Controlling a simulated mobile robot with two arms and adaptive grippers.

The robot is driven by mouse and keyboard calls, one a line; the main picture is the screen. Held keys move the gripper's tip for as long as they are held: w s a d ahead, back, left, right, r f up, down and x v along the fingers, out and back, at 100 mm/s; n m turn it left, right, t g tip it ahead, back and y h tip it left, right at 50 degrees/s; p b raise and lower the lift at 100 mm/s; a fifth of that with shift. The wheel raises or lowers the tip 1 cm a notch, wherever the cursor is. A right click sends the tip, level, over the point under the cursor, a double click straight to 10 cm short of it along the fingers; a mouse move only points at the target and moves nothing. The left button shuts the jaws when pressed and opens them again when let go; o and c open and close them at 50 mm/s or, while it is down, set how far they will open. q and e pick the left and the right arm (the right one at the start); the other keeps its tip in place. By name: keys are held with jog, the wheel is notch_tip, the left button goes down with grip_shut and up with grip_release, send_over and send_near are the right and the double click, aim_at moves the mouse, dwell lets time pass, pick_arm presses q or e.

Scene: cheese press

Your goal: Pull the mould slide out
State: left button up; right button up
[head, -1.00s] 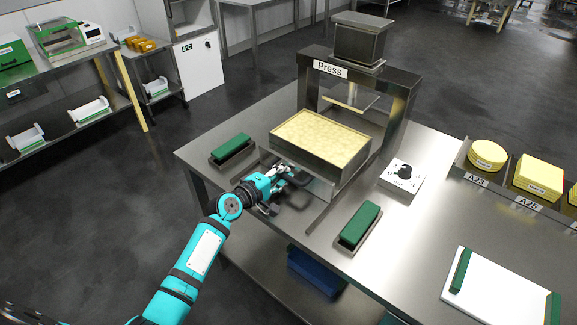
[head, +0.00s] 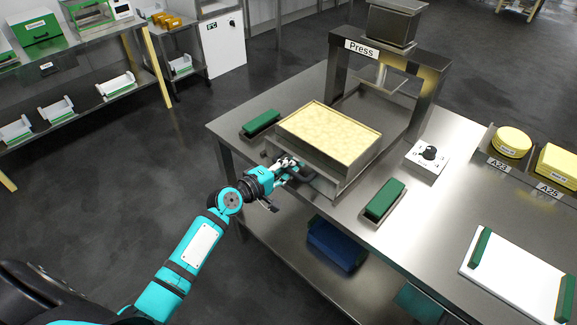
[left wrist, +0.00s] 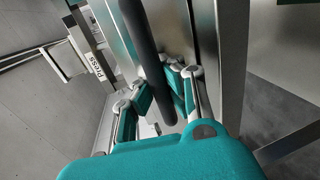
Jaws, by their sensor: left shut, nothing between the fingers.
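The mould (head: 322,157) is a steel box full of pale yellow curd. It sits on the mould slide (head: 352,181), in front of the press frame (head: 437,92) and clear of the press head (head: 392,22). My left gripper (head: 290,166) is at the slide's near edge, at a dark bar handle (head: 303,176). In the left wrist view, the black handle (left wrist: 146,45) runs down between my finger linkages (left wrist: 158,98). The gripper is shut with nothing gripped between its fingertips, which are partly hidden. My right gripper is out of view.
Green blocks in trays flank the slide, at left (head: 261,122) and right (head: 384,198). A dial box (head: 427,157) stands right of the press. Yellow cheeses (head: 513,141) and a white board (head: 508,277) lie farther right. The floor left of the table is open.

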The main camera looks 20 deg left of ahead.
pick_arm(q)
jog(key=o, duration=0.8)
jog(key=shift+r, duration=0.15)
jog(key=shift+c, duration=0.2)
jog(key=shift+s, duration=0.15)
jog(key=v, duration=1.1)
jog(key=shift+s, duration=0.35)
jog(key=shift+a, duration=0.15)
jog(key=s+a+f+m+g+y, duration=0.15)
jog(key=s+f, duration=0.25)
jog(key=f, duration=0.7)
jog(key=s+f+m+g+y, duration=0.1)
jog(key=s+f+m+g, duration=0.2)
jog(key=f, duration=0.8)
jog(key=s+f+m+g+y, duration=0.15)
jog(key=s+f, duration=0.35)
jog(key=f, duration=0.6)
jog(key=s+d+f+m+g, duration=0.2)
jog(key=s+f, duration=0.4)
jog(key=s, duration=0.4)
jog(key=s+d+f+m+g+y, duration=0.1)
jog(key=s+f+m, duration=0.4)
jog(key=s, duration=0.5)
jog(key=s+d+f+m+g, duration=0.3)
jog(key=s+f, duration=0.3)
jog(key=s, duration=0.4)
jog(key=shift+f+m+g, duration=0.3)
jog(key=shift+f+g, duration=0.1)
jog(key=shift+g, duration=0.4)
